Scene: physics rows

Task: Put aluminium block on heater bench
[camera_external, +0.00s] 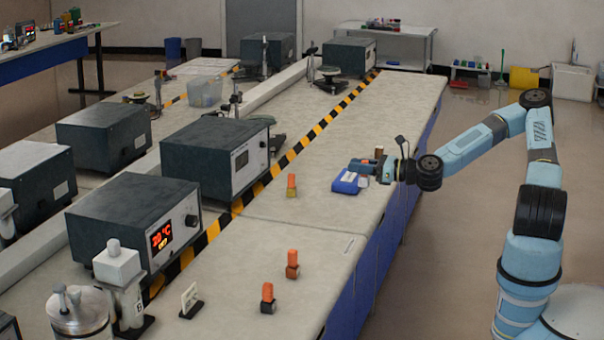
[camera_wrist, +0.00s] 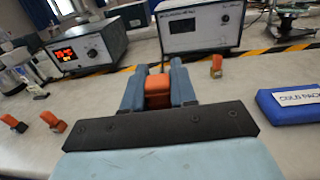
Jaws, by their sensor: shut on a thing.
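My gripper (camera_external: 367,166) is over the right part of the long bench, beside a blue pack. In the wrist view my gripper (camera_wrist: 158,80) is shut on an orange-topped block (camera_wrist: 158,92). The fingers hide most of the block, so its metal cannot be made out there. In the external view its orange top (camera_external: 378,153) shows just above the fingers. I cannot tell whether it touches the bench. The unit with the red display (camera_external: 133,227), perhaps the heater, stands at the front left and also shows in the wrist view (camera_wrist: 95,42).
Other orange-topped blocks stand on the bench: brass-coloured (camera_external: 292,192), copper-coloured (camera_external: 292,271) and dark (camera_external: 267,306). The blue pack (camera_external: 345,183) lies close to my gripper. A grey unit (camera_external: 215,155) stands behind a striped tape line. The pale bench middle is mostly clear.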

